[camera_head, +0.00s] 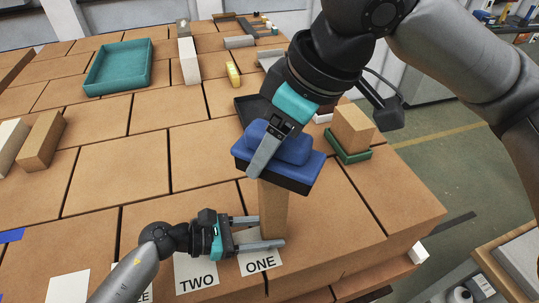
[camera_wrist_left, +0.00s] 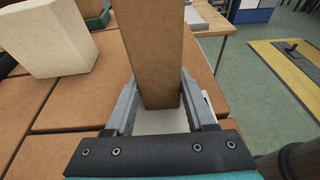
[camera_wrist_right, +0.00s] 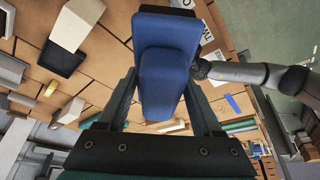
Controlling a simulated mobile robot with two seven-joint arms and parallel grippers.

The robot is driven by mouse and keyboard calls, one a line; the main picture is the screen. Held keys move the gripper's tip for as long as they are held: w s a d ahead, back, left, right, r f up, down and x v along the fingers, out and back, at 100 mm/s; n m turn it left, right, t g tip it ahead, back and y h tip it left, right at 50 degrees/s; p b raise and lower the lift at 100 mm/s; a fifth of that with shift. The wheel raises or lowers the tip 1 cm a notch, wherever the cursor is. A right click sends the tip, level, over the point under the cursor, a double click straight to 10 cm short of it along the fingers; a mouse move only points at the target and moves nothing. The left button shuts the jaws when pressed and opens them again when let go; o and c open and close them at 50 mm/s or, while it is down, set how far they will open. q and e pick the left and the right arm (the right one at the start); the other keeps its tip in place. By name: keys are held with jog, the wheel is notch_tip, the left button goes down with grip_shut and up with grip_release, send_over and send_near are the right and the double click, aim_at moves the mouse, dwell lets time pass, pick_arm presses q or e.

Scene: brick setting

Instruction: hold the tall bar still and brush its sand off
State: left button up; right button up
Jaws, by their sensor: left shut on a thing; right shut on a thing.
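The tall brown bar (camera_head: 273,207) stands upright near the table's front right corner, by the card marked ONE (camera_head: 260,262). My left gripper (camera_head: 262,230) is shut on the bar's lower part, one finger on each side; the left wrist view also shows the bar (camera_wrist_left: 153,50) between the fingers. My right gripper (camera_head: 262,160) is shut on the blue brush (camera_head: 292,147), which also fills the middle of the right wrist view (camera_wrist_right: 165,60). The brush's dark underside is over the bar's top and hides it. Whether they touch, and any sand, I cannot tell.
A tan block (camera_head: 352,127) stands in a green tray (camera_head: 350,156) right of the brush. A teal tray (camera_head: 119,67) lies at the back left. A card marked TWO (camera_head: 196,272) lies left of ONE. The table's right edge is close to the bar.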

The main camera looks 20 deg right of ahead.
aim_at(267, 128)
jog(key=shift+r, duration=2.2)
pick_arm(q)
jog(key=o, duration=1.1)
jog(key=shift+c, duration=0.2)
jog(key=v, duration=1.2)
